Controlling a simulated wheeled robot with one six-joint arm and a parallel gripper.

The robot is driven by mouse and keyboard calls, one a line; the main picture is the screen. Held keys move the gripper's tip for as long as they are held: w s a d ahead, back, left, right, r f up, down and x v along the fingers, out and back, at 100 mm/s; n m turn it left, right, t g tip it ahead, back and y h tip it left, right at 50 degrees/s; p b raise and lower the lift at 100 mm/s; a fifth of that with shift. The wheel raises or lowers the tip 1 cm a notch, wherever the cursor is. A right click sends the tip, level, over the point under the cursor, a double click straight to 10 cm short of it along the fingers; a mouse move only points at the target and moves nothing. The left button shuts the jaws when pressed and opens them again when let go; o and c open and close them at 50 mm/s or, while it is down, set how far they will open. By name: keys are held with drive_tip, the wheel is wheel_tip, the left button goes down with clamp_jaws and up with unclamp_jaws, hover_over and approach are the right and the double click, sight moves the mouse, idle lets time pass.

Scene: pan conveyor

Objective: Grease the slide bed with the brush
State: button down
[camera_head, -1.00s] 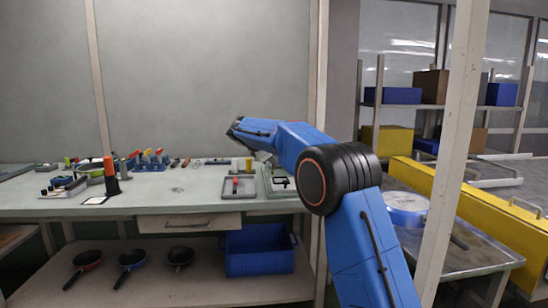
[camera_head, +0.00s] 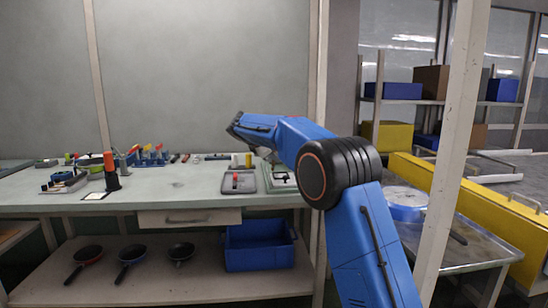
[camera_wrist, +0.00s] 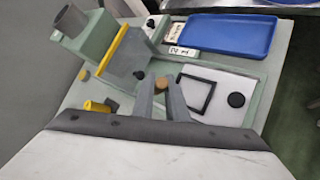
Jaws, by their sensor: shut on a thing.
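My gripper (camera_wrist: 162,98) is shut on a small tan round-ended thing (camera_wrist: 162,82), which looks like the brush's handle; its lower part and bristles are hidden. In the wrist view the gripper is over a pale green machine bed (camera_wrist: 232,68). A grey flat plate with a yellow bar (camera_wrist: 112,50) lies to its upper left, and a white plate (camera_wrist: 222,112) with a black square outline and black knob to its right. I cannot tell which surface is the slide bed. In the head view my arm hides most of the machine (camera_head: 283,184) and the gripper.
A blue tray (camera_wrist: 228,34) lies beyond the gripper in the wrist view. A yellow cylinder (camera_wrist: 97,107) is at the left. In the head view a grey tray (camera_head: 226,187) sits left of the machine, and a black bottle with an orange top (camera_head: 111,175) stands further left.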

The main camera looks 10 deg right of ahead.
drive_tip(key=shift+f, duration=0.85)
idle(0.8)
drive_tip(key=shift+d, duration=0.15)
drive_tip(key=shift+d, duration=0.8)
drive_tip(key=shift+d, duration=0.1)
drive_tip(key=shift+s+d, duration=0.1)
drive_tip(key=shift+d, duration=0.6)
drive_tip(key=shift+s+d, duration=0.1)
drive_tip(key=shift+d, duration=1.55)
drive_tip(key=shift+a, duration=0.1)
